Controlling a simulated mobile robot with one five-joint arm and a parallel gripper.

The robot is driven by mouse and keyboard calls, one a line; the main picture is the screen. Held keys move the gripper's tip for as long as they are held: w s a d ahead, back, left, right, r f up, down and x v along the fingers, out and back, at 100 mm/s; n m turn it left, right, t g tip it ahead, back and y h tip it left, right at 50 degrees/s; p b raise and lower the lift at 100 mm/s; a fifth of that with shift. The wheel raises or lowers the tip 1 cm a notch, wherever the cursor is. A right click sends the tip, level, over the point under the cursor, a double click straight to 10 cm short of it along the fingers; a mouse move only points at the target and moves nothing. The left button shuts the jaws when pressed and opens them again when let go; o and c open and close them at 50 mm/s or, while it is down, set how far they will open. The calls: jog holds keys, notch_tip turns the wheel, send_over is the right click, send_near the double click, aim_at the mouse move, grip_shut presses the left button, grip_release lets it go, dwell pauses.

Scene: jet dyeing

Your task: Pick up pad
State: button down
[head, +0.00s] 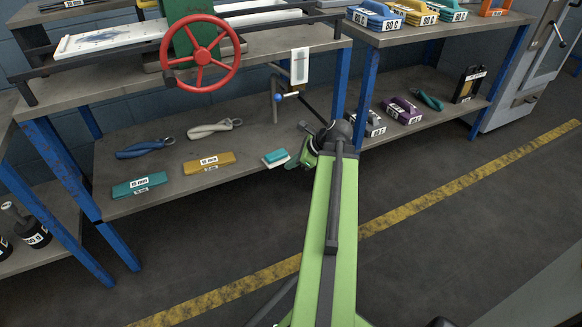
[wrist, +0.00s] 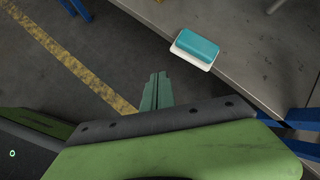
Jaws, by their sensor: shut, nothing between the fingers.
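The pad (head: 275,158) is a small block with a teal top and a white base. It lies on the lower shelf (head: 245,185) of the blue-legged bench, close to the front edge. In the wrist view the pad (wrist: 196,48) rests near the shelf edge, up and to the right of the fingers. My gripper (wrist: 158,88) is shut and empty, its fingers over the floor just outside the shelf edge. In the head view my gripper (head: 303,155) is beside the pad on its right, apart from it.
A yellow block (head: 209,162), a teal block (head: 139,185) and two handled tools lie to the left on the shelf. A blue leg (head: 367,82) stands right of my gripper. A red handwheel (head: 200,53) is above. The floor in front is clear.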

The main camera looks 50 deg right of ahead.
jog(key=s+d+m+t+h, duration=0.1)
jog(key=s+d+m, duration=0.4)
jog(key=s+d, duration=0.15)
jog(key=b, duration=0.8)
send_near(282, 161)
notch_tip(282, 161, down, 5)
jog(key=w, duration=0.2)
jog(key=shift+w+a+f, duration=0.2)
jog(key=shift+w+f, duration=0.05)
jog(key=shift+w, duration=0.3)
jog(key=shift+w, duration=0.95)
